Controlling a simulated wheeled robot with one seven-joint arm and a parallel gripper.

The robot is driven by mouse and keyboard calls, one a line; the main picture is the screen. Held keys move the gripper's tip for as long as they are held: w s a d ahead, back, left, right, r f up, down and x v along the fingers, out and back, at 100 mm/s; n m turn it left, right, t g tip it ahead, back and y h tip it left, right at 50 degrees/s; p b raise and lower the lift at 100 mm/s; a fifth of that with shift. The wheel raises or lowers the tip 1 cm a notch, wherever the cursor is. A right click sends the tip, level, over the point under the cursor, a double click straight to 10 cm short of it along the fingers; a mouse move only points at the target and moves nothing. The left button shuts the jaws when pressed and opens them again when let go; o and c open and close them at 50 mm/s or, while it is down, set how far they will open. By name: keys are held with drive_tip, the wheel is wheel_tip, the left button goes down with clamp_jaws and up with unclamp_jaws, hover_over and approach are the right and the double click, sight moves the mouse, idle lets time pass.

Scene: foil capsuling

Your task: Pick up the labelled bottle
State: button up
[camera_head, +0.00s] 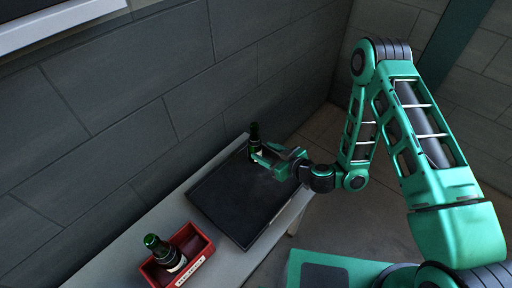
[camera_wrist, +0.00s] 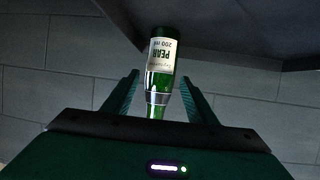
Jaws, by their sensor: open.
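A dark green bottle with a pale label (camera_head: 255,136) stands at the far end of the black tray (camera_head: 232,206). In the wrist view my gripper (camera_wrist: 159,80) is open, with a finger on each side of the bottle and a gap on both sides. How far the bottle sits between the fingers I cannot tell.
The pale table (camera_head: 150,222) runs along a grey tiled wall (camera_head: 110,110) close behind the tray.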

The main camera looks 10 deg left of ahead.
sight(260, 150)
drive_tip(key=shift+x, duration=2.75)
drive_tip(key=x, duration=0.3)
drive_tip(key=shift+a+f, duration=0.15)
drive_tip(key=shift+f, duration=0.3)
drive_tip(key=shift+x, duration=0.75)
drive_tip(key=shift+c, duration=0.6)
drive_tip(key=c, duration=0.9)
